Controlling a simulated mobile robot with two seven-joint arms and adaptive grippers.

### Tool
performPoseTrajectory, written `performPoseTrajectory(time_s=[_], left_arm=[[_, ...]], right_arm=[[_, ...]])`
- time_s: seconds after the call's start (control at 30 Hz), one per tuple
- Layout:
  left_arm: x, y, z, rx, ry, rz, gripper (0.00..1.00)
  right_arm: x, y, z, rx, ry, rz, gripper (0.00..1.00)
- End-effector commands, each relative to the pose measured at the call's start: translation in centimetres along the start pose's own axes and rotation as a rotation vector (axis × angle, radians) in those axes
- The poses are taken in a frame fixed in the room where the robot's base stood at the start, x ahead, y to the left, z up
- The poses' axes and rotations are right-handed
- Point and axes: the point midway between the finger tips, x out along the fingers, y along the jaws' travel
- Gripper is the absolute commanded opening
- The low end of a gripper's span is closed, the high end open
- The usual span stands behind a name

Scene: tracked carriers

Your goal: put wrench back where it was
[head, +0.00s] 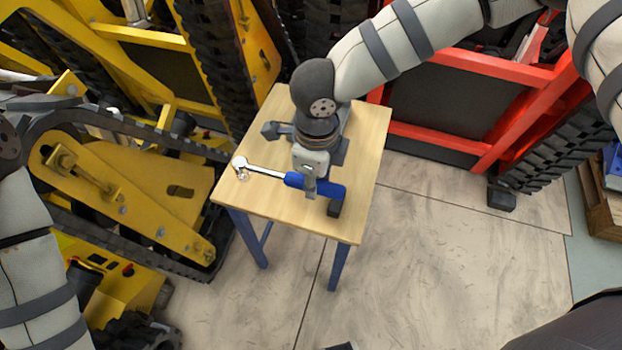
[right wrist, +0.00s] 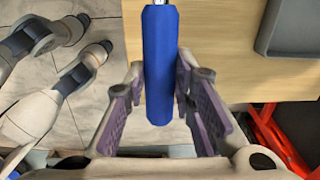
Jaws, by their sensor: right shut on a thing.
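The wrench has a blue handle (head: 296,180) and a silver shaft with a round ratchet head (head: 240,165) that points left in the head view. My right gripper (head: 322,192) is over the small wooden table (head: 365,150), shut on the blue handle. In the right wrist view the blue handle (right wrist: 160,65) runs between the two fingers (right wrist: 160,100), and the shaft leaves the top edge. I cannot tell whether the wrench touches the tabletop or hangs just above it. My left arm shows at the left edge of the head view; its gripper is out of view.
A dark grey tray (right wrist: 292,40) lies on the table, mostly hidden by my right arm in the head view. Yellow tracked carriers (head: 120,185) stand left and behind; a red one (head: 440,140) stands right. The floor (head: 420,260) in front is largely clear.

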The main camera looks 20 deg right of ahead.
Motion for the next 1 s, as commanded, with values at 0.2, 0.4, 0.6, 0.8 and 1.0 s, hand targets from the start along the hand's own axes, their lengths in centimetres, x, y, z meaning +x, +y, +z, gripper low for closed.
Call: performPoseTrajectory(time_s=[0.2,0.4,0.6,0.8,1.0], left_arm=[[0.8,0.0,0.5,0.000,-0.023,-0.001,0.59],[1.5,-0.1,0.9,0.001,-0.043,-0.002,0.59],[1.4,-0.1,0.8,0.001,-0.040,-0.002,0.59],[1.4,-0.1,0.8,0.001,-0.040,-0.002,0.59],[1.3,-0.1,0.8,0.001,-0.037,-0.002,0.59]], right_arm=[[2.1,-1.7,0.3,0.002,-0.001,-0.001,0.00],[5.5,-1.9,0.3,-0.002,-0.001,-0.001,0.00],[5.4,-2.0,0.3,-0.001,-0.003,-0.005,0.28],[5.4,-2.0,0.3,-0.001,-0.003,-0.005,0.44],[5.0,-2.0,0.4,-0.001,-0.004,-0.006,0.44]])
